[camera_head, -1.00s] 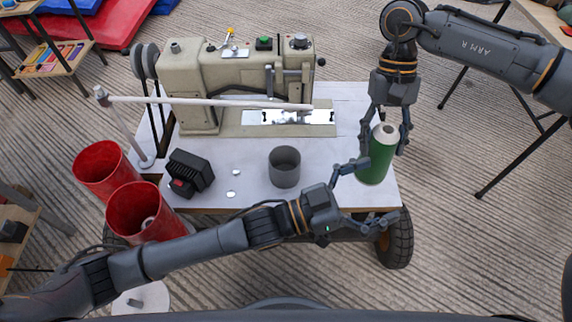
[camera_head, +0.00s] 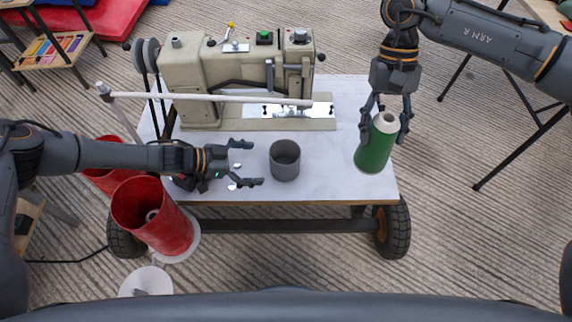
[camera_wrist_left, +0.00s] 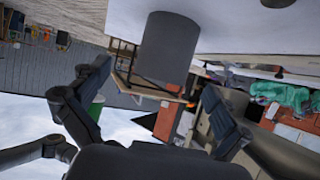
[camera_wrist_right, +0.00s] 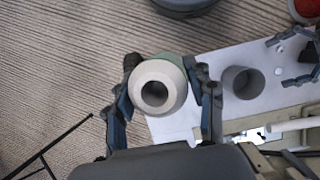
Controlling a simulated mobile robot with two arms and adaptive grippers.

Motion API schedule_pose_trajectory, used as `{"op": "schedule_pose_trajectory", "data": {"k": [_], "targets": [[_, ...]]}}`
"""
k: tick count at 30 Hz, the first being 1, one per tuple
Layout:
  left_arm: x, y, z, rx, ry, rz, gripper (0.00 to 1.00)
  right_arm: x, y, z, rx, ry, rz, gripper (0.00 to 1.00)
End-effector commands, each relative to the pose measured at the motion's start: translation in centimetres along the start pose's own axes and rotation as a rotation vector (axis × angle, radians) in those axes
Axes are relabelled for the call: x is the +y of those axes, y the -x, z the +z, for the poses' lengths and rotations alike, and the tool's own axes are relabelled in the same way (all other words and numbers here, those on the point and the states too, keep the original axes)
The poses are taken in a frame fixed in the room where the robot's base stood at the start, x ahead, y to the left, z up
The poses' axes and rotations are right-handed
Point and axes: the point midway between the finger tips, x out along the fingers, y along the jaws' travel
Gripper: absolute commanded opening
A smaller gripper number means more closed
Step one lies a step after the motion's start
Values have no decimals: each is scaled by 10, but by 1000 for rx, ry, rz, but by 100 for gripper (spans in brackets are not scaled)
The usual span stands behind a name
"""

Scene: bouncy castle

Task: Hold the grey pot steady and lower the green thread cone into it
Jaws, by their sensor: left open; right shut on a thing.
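The grey pot (camera_head: 285,162) stands upright and open-topped on the white table, and its mouth shows in the right wrist view (camera_wrist_right: 243,82). My left gripper (camera_head: 250,163) is open just left of the pot, its fingers pointing at it without touching. In the left wrist view the pot (camera_wrist_left: 168,48) is ahead, between the open fingers. My right gripper (camera_head: 386,125) is shut on the green thread cone (camera_head: 374,152), near the table's right edge. The cone is upright, slightly tilted, right of the pot; its pale top (camera_wrist_right: 158,88) faces the right wrist camera. Its bottom's contact with the table is unclear.
A beige sewing machine (camera_head: 235,80) stands behind the pot, with a pale rod (camera_head: 210,98) across its front. Red cylinders (camera_head: 155,218) stand at the table's left front. The white tabletop (camera_head: 325,180) is clear between pot and cone.

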Motion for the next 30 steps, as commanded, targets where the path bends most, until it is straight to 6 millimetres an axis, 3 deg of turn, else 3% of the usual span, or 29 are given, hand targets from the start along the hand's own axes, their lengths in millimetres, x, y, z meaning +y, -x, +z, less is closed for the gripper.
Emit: {"op": "schedule_pose_trajectory", "data": {"k": [8, 19, 30], "targets": [[-11, -4, 11, -14, -2, -14, 100, 0, -13, -6, 1, 0, -1, 0], [-10, -58, 14, -14, -2, -12, 100, 0, -55, -23, 1, 0, -1, 0], [-12, -91, 11, -15, 0, -14, 100, 0, -61, -26, 1, 0, -1, 0]]}}
